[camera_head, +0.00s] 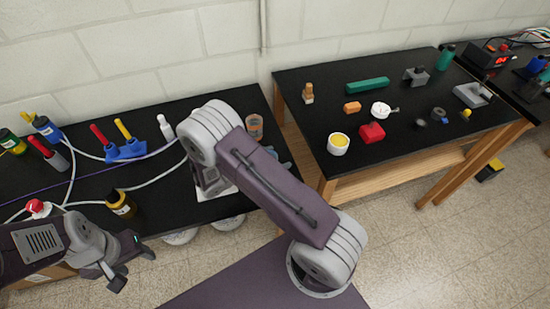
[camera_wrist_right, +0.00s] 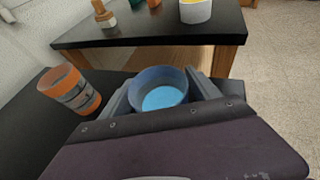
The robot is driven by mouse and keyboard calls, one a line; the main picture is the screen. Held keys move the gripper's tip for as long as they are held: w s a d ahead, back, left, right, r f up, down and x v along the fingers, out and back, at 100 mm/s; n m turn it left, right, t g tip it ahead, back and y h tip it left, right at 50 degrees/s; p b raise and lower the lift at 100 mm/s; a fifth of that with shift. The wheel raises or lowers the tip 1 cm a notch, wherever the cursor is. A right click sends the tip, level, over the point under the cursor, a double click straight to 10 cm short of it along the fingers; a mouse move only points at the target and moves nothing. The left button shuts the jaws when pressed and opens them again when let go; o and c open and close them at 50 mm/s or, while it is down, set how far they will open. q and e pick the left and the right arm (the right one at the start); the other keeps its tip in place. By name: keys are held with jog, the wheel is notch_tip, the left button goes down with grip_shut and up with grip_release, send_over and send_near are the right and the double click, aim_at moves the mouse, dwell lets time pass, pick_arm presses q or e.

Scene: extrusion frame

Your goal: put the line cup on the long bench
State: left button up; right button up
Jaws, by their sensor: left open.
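A blue cup (camera_wrist_right: 161,88) sits between the two fingers of my right gripper (camera_wrist_right: 160,93) in the right wrist view, and the fingers look closed on its sides. An orange cup with grey bands (camera_wrist_right: 70,90) stands to its left on a black bench top (camera_wrist_right: 30,130). In the head view the orange cup (camera_head: 254,126) is just right of my right arm, which hides most of that gripper and the blue cup. I cannot tell which cup is the line cup. My left gripper (camera_head: 132,266) is open and empty by the front edge of the left black bench (camera_head: 165,215).
A second black-topped bench (camera_head: 300,85) stands to the right across a gap. It bears a white cup with yellow inside (camera_head: 339,144), a red block (camera_head: 371,132) and a green bar (camera_head: 367,86). A dark yellow bottle (camera_head: 120,204) stands near my left gripper.

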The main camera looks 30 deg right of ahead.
jog(key=shift+r, duration=0.35)
jog(key=v, duration=1.2)
jog(key=shift+f+b, duration=0.2)
jog(key=shift+b, duration=0.1)
